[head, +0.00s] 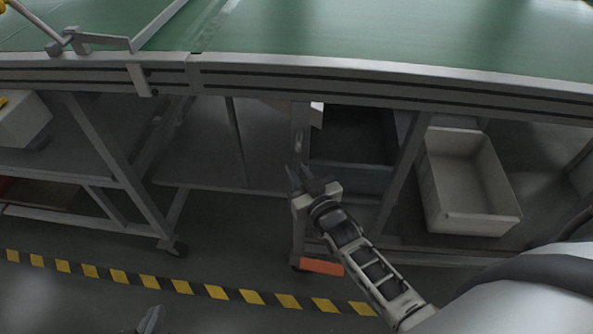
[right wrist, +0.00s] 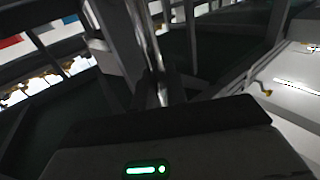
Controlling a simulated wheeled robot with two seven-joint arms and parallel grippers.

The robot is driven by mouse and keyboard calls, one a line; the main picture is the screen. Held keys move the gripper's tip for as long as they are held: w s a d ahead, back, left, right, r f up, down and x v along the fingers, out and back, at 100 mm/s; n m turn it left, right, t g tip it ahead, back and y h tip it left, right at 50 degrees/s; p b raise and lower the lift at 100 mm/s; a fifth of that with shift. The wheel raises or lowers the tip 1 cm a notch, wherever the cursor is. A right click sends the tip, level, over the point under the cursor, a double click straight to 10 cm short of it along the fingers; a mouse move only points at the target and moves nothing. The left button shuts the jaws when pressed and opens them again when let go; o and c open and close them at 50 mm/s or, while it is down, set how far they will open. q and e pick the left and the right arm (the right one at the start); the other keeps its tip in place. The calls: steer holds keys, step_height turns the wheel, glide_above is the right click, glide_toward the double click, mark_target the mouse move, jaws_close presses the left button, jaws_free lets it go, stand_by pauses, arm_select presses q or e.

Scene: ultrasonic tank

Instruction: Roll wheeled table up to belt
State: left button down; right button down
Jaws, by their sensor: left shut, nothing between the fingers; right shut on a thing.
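The belt (head: 380,35) is green and runs across the top of the head view above a grey metal rail. Below it stands grey framing with castors (head: 176,247); I cannot tell which part of it belongs to the wheeled table. My right gripper (head: 299,178) is shut on a grey upright post (head: 299,138) below the rail. In the right wrist view a shiny upright bar (right wrist: 157,60) rises beyond the dark gripper body, and the contact itself is hidden. My left gripper (head: 150,319) barely shows at the bottom edge, shut and empty, away from the framing.
A pale bin (head: 466,215) sits on the right under the belt, beside a dark bin (head: 350,178). An orange block (head: 322,267) is low near the post. A yellow-black floor stripe (head: 180,287) crosses in front.

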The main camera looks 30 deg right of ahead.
steer(key=shift+a, duration=0.1)
steer(key=c, duration=1.5)
jaws_free()
steer(key=s, duration=1.6)
steer(key=shift+d+p, duration=0.25)
steer(key=shift+p, duration=0.1)
steer(key=shift+w, duration=0.1)
steer(key=s+a+r+n+g+y+p, duration=0.1)
steer(key=s+a+r+n+g+y, duration=0.1)
steer(key=a+g, duration=0.5)
steer(key=shift+s+a+r+y+p, duration=0.15)
steer(key=shift+s+a+y+p, duration=0.25)
steer(key=shift+s+a, duration=0.5)
